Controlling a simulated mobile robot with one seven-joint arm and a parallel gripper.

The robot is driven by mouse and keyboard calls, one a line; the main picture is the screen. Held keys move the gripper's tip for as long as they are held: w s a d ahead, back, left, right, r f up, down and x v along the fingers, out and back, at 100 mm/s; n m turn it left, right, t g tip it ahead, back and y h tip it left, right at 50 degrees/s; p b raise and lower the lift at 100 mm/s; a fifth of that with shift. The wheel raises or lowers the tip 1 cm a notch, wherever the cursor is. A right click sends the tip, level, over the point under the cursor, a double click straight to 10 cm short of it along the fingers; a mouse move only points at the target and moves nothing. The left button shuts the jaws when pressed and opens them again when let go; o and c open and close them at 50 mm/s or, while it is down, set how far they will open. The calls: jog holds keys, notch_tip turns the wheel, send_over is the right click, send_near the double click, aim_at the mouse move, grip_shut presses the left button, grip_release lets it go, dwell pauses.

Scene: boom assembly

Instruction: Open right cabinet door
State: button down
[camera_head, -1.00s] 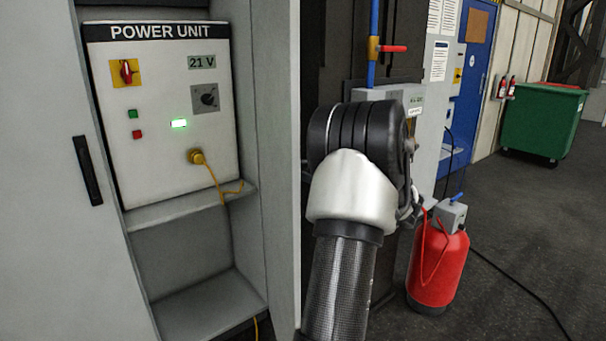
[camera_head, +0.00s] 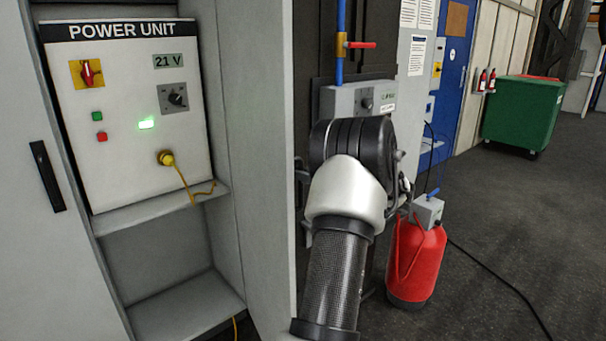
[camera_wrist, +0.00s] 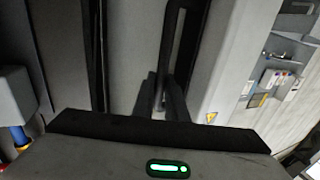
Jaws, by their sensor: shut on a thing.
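The right cabinet door (camera_head: 262,150) stands open in the head view, its inner face showing to the right of the power unit (camera_head: 130,110). In the wrist view the door's grey outer face (camera_wrist: 130,60) fills the middle. Its black bar handle (camera_wrist: 167,40) runs upward there. My gripper (camera_wrist: 166,98) is shut on the handle; the exact contact is dark and partly hidden. In the head view my arm stands right of the door, and my gripper is hidden.
The left cabinet door (camera_head: 30,240) stands at the left with its black handle (camera_head: 47,177). A grey control box (camera_head: 350,99) with a pipe is behind my arm. A red cylinder (camera_head: 415,265) stands close on the right. Open floor and a green bin (camera_head: 520,115) lie beyond.

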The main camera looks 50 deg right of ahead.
jog(key=shift+w+a+r, duration=0.1)
jog(key=shift+w+r, duration=0.2)
jog(key=shift+r, duration=0.05)
jog(key=c, duration=1.8)
grip_release()
jog(key=shift+w+f, duration=0.15)
jog(key=shift+w, duration=0.05)
jog(key=shift+o, duration=0.2)
jog(key=shift+s+f, duration=0.1)
jog(key=shift+s, duration=0.05)
jog(key=shift+s, duration=0.15)
jog(key=s+d, duration=0.2)
jog(key=s, duration=1.5)
